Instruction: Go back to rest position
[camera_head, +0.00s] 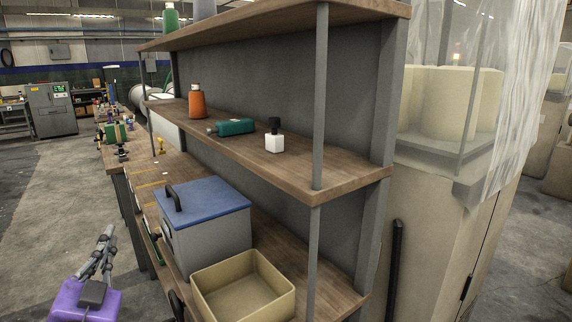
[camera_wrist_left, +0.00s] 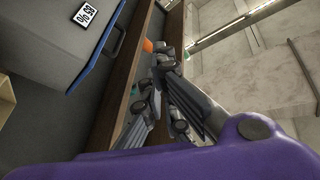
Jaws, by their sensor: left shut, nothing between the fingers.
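My left gripper (camera_head: 104,240) shows at the lower left of the head view, with its purple wrist body below it. It is shut and empty, pointing up and away over the grey floor, left of the shelf unit. In the left wrist view the gripper fingers (camera_wrist_left: 153,75) are close together in the middle, with nothing held. My right gripper is in neither view.
A wooden shelf unit (camera_head: 340,178) stands right of my left gripper. Its lower board holds a grey box with a blue lid (camera_head: 207,194) and an open beige bin (camera_head: 279,278). The middle board holds an orange bottle (camera_head: 197,103). Open floor (camera_head: 50,200) lies to the left.

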